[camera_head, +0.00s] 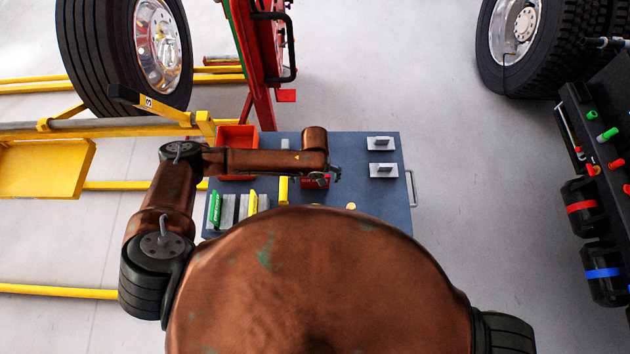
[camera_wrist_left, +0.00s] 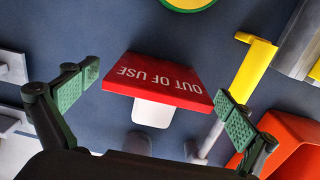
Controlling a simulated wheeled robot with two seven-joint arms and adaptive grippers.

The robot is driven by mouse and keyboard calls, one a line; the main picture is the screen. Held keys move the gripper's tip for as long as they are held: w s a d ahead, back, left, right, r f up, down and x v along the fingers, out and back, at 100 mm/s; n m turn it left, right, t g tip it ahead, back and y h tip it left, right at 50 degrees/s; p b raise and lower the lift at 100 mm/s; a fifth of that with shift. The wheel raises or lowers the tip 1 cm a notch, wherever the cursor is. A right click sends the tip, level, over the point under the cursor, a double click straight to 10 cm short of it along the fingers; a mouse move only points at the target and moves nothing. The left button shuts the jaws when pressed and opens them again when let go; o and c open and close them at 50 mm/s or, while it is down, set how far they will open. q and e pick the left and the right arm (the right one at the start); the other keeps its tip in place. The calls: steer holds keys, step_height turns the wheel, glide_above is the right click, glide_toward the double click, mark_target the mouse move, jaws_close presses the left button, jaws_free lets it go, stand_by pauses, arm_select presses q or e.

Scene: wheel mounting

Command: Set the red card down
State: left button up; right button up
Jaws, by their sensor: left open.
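The red card (camera_wrist_left: 155,80), lettered "OUT OF USE", is on the blue-grey table top with a white piece (camera_wrist_left: 152,112) under its near edge. In the head view the red card (camera_head: 314,184) is partly hidden by my left arm. My left gripper (camera_wrist_left: 156,103) is open, with one green-padded finger on each side of the card and a visible gap at the left finger. The right finger looks close to the card's edge; I cannot tell whether it touches. In the head view the left gripper (camera_head: 335,172) is over the table. My right gripper is not in view.
The table (camera_head: 355,150) also holds a red bin (camera_head: 238,138), two grey slotted blocks (camera_head: 381,143) at right, a green card (camera_head: 215,210), a yellow card (camera_head: 253,203) and a yellow upright piece (camera_head: 283,189). A red stand (camera_head: 258,60) and yellow frame are behind and left.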

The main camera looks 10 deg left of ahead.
arm_select(q)
steer(key=shift+c, duration=0.3)
steer(key=c, duration=1.3)
